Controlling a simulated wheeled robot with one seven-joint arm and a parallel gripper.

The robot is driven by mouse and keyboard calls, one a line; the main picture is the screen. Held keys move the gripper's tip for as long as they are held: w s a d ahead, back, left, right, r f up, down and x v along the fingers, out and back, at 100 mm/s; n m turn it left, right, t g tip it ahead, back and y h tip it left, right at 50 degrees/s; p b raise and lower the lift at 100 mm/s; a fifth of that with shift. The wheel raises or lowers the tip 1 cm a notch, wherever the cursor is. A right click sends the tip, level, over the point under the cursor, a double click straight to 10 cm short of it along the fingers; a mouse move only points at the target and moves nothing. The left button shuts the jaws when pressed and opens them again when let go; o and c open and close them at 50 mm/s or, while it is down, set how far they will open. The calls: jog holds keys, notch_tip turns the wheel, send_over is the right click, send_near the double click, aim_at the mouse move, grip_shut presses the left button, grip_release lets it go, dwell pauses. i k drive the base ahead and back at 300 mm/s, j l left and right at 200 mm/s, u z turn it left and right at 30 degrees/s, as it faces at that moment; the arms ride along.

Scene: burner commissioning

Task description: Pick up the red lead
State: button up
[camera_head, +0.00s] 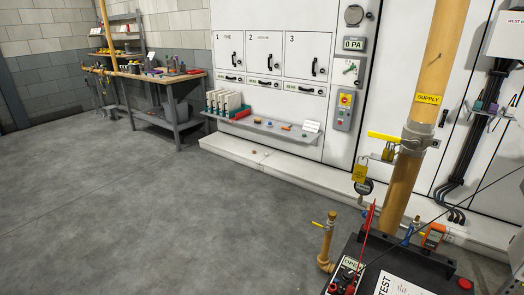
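A slim red pointed thing, which looks like the red lead (368,222), stands up at the bottom right. It rises from beside a small black panel with red parts and an "OPEN" label (351,263). Its lower end runs down among those parts, and I cannot tell how it is attached. A thin dark line runs from there up to the right edge. My gripper is not in view, so its state does not show.
A black surface with a "TEST" sheet (400,286) fills the bottom right. The yellow supply pipe (403,185) stands behind it, with a brass pipe piece (327,240) to the left. White cabinets (270,55) and a workbench (155,78) stand farther back. The grey floor (140,210) is mostly clear.

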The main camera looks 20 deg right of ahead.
aim_at(365, 227)
jog(key=z, duration=1.85)
jog(key=i+j, duration=0.1)
jog(key=j, duration=0.6)
jog(key=i+j, duration=0.1)
jog(key=j, duration=1.25)
jog(key=i+j, duration=0.15)
jog(key=j, duration=0.5)
jog(key=i+j, duration=0.1)
jog(key=j, duration=0.6)
jog(key=i+j, duration=0.1)
jog(key=j, duration=0.6)
jog(key=k+u, duration=0.05)
